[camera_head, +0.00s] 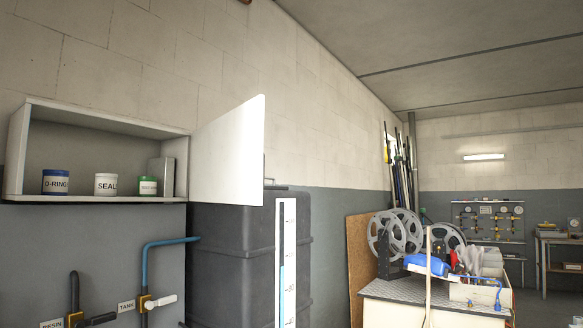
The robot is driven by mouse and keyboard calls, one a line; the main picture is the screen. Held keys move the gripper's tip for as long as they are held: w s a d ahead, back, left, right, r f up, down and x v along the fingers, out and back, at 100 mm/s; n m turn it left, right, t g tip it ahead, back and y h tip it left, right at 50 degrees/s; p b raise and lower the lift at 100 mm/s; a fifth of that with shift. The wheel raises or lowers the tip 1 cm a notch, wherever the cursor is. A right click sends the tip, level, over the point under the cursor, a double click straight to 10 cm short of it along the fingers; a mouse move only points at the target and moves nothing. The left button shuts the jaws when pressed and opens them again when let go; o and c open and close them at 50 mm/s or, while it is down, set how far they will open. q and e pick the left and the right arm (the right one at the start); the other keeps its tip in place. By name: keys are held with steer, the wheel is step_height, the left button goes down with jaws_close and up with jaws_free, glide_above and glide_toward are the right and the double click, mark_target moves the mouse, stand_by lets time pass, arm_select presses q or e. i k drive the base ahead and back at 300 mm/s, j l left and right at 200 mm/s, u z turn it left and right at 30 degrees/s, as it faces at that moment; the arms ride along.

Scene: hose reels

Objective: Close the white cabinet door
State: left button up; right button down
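The white cabinet (110,122) hangs on the wall at the left. Its white door (229,152) stands open at the right side, swung out from the wall, so the shelf inside shows. Inside stand a blue can (55,182), a white can (106,184) and a green can (147,186), with a grey block (161,176) at the right end. I see no handle on the door face. Neither of my grippers is in view.
A dark tank (235,250) with a white level gauge (286,265) stands below and behind the door. Pipes with valves (147,303) run under the cabinet. A workbench (400,290) with reels (395,235) stands at the right.

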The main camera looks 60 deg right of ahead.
mark_target(227, 155)
steer(key=k+l+z, duration=0.1)
steer(key=l+z, duration=0.2)
steer(key=l, duration=2.75)
